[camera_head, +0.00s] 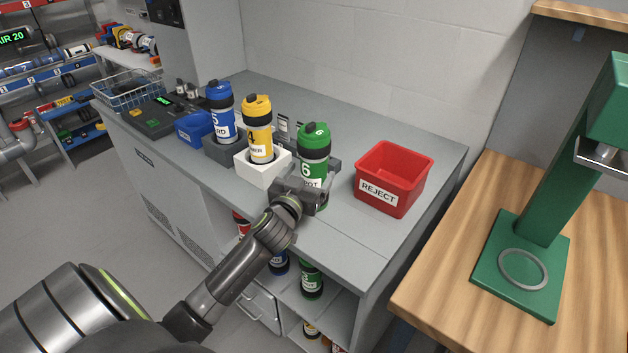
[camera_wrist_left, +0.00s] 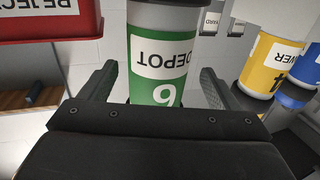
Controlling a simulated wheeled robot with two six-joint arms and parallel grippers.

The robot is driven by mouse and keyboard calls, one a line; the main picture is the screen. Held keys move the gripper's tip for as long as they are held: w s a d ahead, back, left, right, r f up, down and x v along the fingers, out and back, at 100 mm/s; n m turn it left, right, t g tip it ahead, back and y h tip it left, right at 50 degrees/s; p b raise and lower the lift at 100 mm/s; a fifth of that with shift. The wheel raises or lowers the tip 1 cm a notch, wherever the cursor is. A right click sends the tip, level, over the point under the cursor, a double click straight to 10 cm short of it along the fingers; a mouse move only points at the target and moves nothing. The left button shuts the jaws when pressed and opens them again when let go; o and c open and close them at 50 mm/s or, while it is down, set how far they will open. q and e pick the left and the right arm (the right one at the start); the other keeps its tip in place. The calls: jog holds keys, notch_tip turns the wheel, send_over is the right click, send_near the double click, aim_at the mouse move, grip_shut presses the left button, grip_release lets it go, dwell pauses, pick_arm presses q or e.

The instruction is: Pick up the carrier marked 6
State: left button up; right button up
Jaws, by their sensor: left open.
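In the wrist view the left gripper's fingers (camera_wrist_left: 158,88) stand apart on either side of the carrier, with visible gaps. The carrier's lower part is partly hidden by the gripper in the head view. My right gripper is not in view.
A yellow carrier (camera_head: 258,130) in a white block and a blue carrier (camera_head: 219,112) in a dark block stand left of the green one. A red REJECT bin (camera_head: 393,178) stands to its right. The front right counter (camera_head: 345,240) is clear.

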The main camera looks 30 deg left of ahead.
pick_arm(q)
jog(key=x, duration=0.2)
jog(key=p+x, duration=0.1)
jog(key=shift+w+d+f, duration=0.1)
jog(key=shift+w+f, duration=0.1)
jog(key=shift+w, duration=0.25)
jog(key=shift+w+a+f, duration=0.1)
jog(key=shift+w+a, duration=0.1)
jog(key=shift+w, duration=0.4)
jog(key=c, duration=1.2)
